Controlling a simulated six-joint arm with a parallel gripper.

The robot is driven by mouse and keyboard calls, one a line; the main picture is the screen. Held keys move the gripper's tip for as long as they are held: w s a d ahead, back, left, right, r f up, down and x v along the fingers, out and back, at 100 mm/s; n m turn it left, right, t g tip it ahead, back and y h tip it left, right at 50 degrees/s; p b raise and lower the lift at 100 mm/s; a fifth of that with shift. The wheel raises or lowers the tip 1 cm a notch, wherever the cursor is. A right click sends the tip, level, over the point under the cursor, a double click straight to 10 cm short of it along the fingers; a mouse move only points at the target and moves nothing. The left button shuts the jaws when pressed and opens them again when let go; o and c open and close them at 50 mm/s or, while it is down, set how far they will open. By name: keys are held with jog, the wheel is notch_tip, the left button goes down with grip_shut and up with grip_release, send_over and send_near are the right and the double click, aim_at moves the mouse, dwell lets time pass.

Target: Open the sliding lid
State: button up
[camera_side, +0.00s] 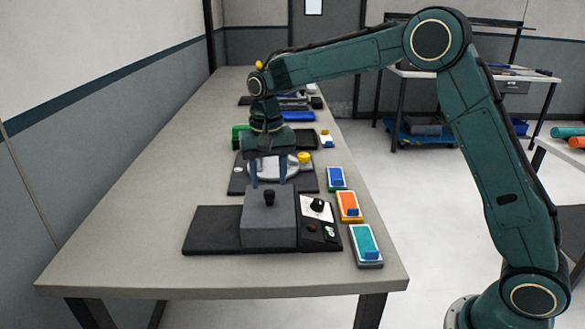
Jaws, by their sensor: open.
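A grey box (262,222) with a black knob (269,198) on its top stands on a black base plate (212,232) near the front of the table. Which part of it slides cannot be made out. My gripper (268,182) points down just above or behind the box's far side, with its two fingers apart and nothing seen between them. The fingertips come close to the box's top edge in the picture; whether they touch it I cannot tell. A second black plate (237,180) with a pale round part (262,168) lies behind, partly hidden by my gripper.
A white panel with a black dial (317,206) sits right of the box. Blue, orange and teal blocks (337,179), (349,206), (365,244) line the table's right edge. More devices stand farther back. The table's left side (150,215) is clear.

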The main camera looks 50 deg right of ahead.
aim_at(269, 192)
jog(key=shift+f, duration=1.55)
grip_shut()
